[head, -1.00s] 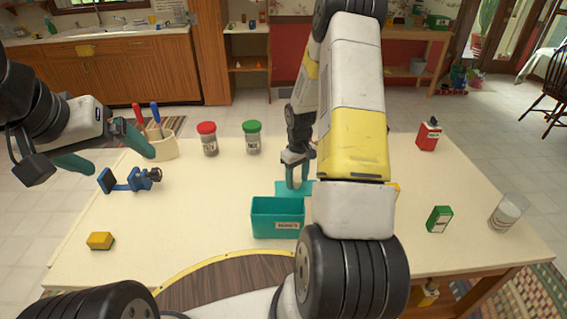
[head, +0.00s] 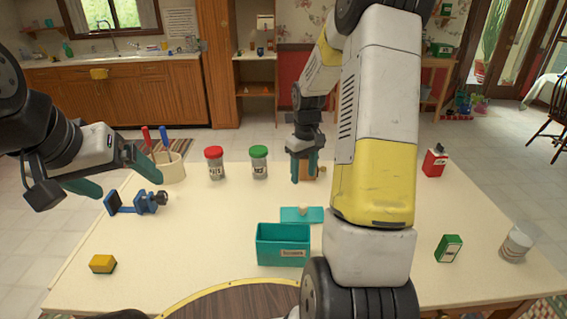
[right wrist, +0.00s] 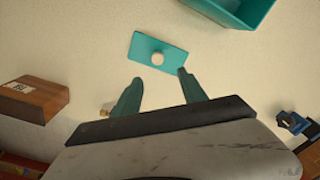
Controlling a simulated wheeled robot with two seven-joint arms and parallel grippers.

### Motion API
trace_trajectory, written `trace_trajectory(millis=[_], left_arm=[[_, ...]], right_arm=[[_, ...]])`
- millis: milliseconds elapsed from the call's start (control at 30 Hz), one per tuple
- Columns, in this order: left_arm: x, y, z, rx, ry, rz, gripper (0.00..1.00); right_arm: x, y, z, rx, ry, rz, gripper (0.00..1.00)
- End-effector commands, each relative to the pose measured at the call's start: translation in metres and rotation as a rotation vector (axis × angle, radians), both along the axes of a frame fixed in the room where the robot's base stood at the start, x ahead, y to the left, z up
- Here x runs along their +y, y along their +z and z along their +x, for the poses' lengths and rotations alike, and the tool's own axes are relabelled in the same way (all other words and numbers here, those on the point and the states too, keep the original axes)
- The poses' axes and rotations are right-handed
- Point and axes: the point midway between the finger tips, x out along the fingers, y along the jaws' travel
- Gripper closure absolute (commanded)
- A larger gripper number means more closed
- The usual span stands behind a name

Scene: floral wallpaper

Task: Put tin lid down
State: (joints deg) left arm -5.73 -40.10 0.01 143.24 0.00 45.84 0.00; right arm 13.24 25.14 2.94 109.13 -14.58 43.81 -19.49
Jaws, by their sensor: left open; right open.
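The tin lid (head: 291,215) is a flat teal rectangle with a pale round knob, lying on the table just behind the tin. It also shows in the right wrist view (right wrist: 145,46). The teal tin (head: 268,249) is an open box with a label on its front. My right gripper (head: 304,176) is open and empty, raised above the table behind the lid. In the right wrist view its fingertips (right wrist: 160,76) are apart, with the lid beyond them. My left gripper (head: 128,180) is open and empty at the left, above the table's left edge.
A red-lidded jar (head: 215,163) and a green-lidded jar (head: 259,162) stand at the back. A brown wooden box (right wrist: 32,98) is near my right gripper.

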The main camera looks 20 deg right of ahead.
Motion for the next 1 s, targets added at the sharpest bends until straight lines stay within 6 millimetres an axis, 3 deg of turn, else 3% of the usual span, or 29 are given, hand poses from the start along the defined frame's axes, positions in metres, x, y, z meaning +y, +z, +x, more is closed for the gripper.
trace_trajectory(millis=[167, 300, 500, 800, 1000], left_arm=[[0.0, 0.0, 0.0, 0.0, 0.0, 0.0, 0.09], [0.0, 0.0, 0.0, 0.0, 0.0, 0.0, 0.09], [0.0, 0.0, 0.0, 0.0, 0.0, 0.0, 0.09], [0.0, 0.0, 0.0, 0.0, 0.0, 0.0, 0.09], [0.0, 0.0, 0.0, 0.0, 0.0, 0.0, 0.09]], right_arm=[[0.023, 0.066, -0.023, -0.095, -0.045, 0.007, 0.5], [0.044, 0.116, -0.053, -0.177, -0.092, 0.029, 0.5], [0.073, 0.168, -0.106, -0.289, -0.153, 0.083, 0.5], [0.108, 0.208, -0.188, -0.433, -0.234, 0.203, 0.5], [0.119, 0.213, -0.219, -0.481, -0.262, 0.262, 0.5]])
